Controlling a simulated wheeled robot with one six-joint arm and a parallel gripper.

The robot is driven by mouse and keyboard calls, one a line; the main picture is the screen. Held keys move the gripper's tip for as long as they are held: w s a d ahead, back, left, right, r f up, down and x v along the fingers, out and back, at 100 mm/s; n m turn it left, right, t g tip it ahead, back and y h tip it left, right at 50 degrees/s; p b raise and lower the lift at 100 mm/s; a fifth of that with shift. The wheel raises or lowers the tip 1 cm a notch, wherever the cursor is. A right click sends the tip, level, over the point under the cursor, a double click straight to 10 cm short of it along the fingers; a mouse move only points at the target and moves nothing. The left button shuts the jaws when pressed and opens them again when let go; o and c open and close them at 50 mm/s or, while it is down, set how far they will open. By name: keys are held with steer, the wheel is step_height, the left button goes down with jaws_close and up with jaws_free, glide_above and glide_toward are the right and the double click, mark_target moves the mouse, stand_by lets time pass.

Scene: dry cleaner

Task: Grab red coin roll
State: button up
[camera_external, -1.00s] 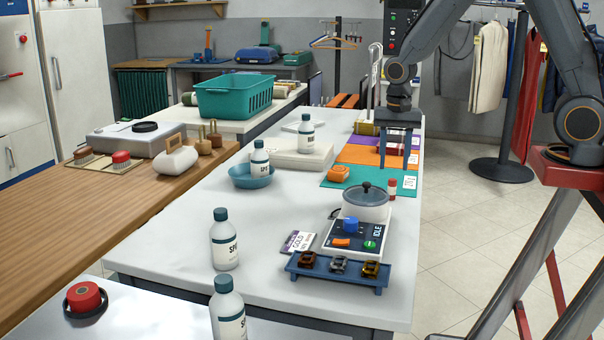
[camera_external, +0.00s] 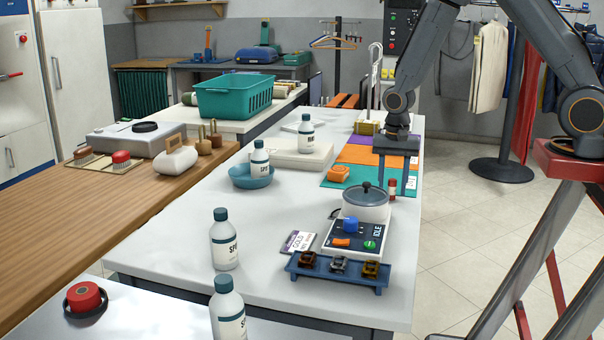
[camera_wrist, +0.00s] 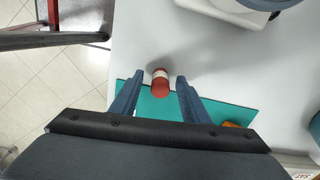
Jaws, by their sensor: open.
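The red coin roll (camera_external: 392,188) is a small upright cylinder with a pale band. It stands at the right edge of the white table, beside the pot. In the wrist view the red coin roll (camera_wrist: 160,82) lies between the finger lines, near the fingertips and at the edge of the teal mat. My gripper (camera_external: 395,178) is open above it, fingers pointing down. In the wrist view my gripper (camera_wrist: 158,78) has one finger on each side of the roll, with gaps on both sides. I cannot tell how far above the table the fingertips are.
The lidded pot (camera_external: 366,202) stands close to the roll on the left. The teal mat (camera_external: 330,178) holds an orange object (camera_external: 339,173). The table (camera_external: 190,240) ends just right of the roll, with open floor beyond.

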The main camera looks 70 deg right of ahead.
jaws_close()
stand_by(0.3)
